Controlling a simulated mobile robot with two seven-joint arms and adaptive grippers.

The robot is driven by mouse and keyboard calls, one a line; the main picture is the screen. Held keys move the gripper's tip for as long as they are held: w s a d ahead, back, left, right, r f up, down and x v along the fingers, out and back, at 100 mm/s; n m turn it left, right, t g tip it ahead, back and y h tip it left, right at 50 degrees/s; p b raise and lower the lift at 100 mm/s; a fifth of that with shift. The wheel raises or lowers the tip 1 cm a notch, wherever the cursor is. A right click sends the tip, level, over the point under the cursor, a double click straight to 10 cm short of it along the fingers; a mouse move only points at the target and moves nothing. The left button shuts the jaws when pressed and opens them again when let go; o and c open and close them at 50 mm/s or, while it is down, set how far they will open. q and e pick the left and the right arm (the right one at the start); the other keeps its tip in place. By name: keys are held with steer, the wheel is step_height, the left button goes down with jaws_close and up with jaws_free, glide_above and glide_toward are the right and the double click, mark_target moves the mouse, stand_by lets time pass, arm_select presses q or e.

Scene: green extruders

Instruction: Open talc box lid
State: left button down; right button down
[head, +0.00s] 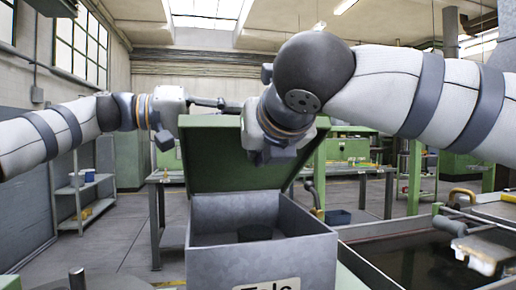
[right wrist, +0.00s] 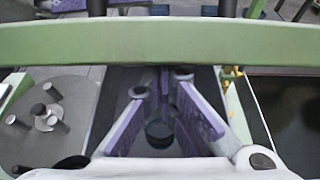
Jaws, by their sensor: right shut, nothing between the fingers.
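The grey talc box (head: 265,263) stands in front of me with a label on its front, cut off by the picture's bottom edge. Its green lid (head: 222,158) is raised and tilted, clear of the box opening. The lid's green edge (right wrist: 160,42) crosses the top of the right wrist view. My right gripper (head: 266,156) is at the lid's upper right in the head view. Its fingers (right wrist: 165,78) meet, empty, just below the green edge in the wrist view; I cannot tell if they touch it. My left gripper (head: 165,141) is beside the lid's upper left, small, its fingers unclear.
A dark round thing (head: 254,233) lies inside the box. A dark-bottomed tray (head: 420,252) is at the right, with a yellow-handled tool (head: 462,194) near it. A shelf (head: 85,190) stands at the left, and green workbenches (head: 345,150) stand behind. Floor shows at the left.

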arm_select(q)
steer(key=shift+r, duration=0.1)
arm_select(e)
steer(key=shift+w+r, duration=0.15)
steer(key=shift+r, duration=0.15)
